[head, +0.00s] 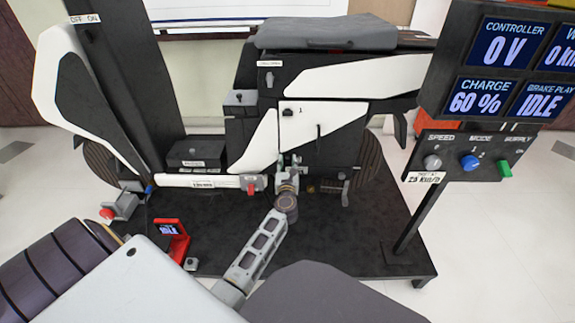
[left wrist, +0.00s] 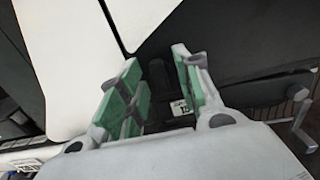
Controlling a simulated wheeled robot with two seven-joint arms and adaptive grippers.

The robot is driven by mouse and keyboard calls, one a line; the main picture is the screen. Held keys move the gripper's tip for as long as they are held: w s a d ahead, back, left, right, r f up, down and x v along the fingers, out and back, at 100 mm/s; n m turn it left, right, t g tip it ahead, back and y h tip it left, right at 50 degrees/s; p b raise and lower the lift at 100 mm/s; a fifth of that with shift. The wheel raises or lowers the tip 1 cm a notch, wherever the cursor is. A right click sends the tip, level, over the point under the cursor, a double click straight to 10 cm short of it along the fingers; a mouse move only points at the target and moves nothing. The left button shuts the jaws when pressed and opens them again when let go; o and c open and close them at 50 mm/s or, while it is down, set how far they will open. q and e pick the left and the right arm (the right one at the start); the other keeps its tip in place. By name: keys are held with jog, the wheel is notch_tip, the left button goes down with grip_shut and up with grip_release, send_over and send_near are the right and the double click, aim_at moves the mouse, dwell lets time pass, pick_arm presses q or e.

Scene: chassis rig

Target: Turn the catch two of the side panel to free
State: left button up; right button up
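The white side panel (head: 325,130) is on the black scooter body in the head view, with a small black catch marked 1 (head: 288,111) near its upper left. My left gripper (head: 290,168) is at the panel's lower edge, and hides what is right behind it. In the left wrist view the left gripper (left wrist: 157,82) has its two green-padded fingers apart. A dark upright piece (left wrist: 158,72) shows in the gap between them; I cannot tell whether it is catch two or whether the pads touch it. The white panel (left wrist: 75,60) fills the upper left there. My right gripper is not in view.
A small white label (left wrist: 181,107) shows beside the right finger in the wrist view. A red-tipped white bar (head: 200,180) lies left of the left gripper. A red stand (head: 172,238) is on the black platform (head: 345,235). The display post (head: 425,205) stands right.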

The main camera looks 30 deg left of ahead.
pick_arm(q)
jog(key=shift+w+a, duration=0.1)
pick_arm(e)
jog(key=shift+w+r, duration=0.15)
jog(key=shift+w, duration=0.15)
pick_arm(q)
jog(key=shift+c, duration=0.3)
grip_shut()
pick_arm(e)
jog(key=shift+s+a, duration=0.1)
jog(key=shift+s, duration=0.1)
